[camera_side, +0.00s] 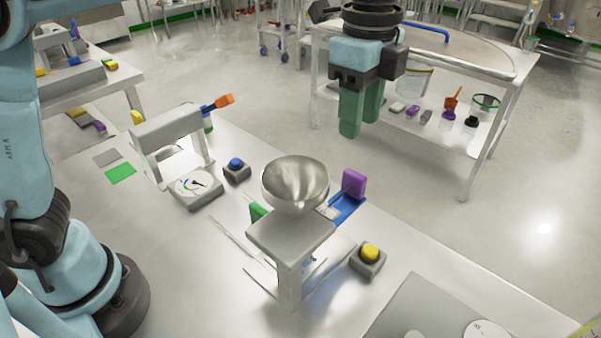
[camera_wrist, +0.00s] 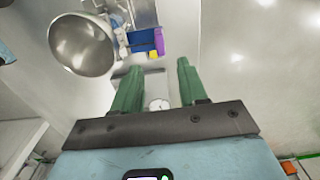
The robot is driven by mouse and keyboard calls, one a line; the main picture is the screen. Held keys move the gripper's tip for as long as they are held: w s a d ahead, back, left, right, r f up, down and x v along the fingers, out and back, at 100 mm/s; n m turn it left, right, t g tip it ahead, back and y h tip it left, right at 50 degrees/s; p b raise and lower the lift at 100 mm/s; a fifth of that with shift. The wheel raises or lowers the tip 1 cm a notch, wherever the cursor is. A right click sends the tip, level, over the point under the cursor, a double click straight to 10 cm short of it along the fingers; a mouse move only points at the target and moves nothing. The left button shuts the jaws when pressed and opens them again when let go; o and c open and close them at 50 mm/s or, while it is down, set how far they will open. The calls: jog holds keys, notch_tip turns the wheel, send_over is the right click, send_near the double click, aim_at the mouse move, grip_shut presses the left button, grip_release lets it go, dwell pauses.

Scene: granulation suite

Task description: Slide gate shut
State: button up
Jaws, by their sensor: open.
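The slide gate is a flat blue plate (camera_side: 349,209) with an upright purple handle (camera_side: 354,183) at its outer end. The plate sticks out to the right from beneath a steel hopper bowl (camera_side: 295,182) on a grey stand. In the wrist view the blue plate (camera_wrist: 141,41) and purple handle (camera_wrist: 159,41) lie at the top, right of the bowl (camera_wrist: 82,45). My gripper (camera_side: 359,122) has green fingers pointing down, held in the air well above the handle and touching nothing. In the wrist view my gripper (camera_wrist: 158,72) shows its fingers apart and empty. The plate's inner end is hidden.
A yellow button box (camera_side: 368,258) stands in front of the gate, and a blue button box (camera_side: 236,170) left of the bowl. A grey bridge-like frame (camera_side: 168,132) stands at the left. Behind is a cart (camera_side: 487,75) with small items. The air around my gripper is clear.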

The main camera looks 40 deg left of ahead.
aim_at(355, 173)
jog(key=f, duration=1.2)
jog(key=shift+d, duration=0.25)
grip_shut()
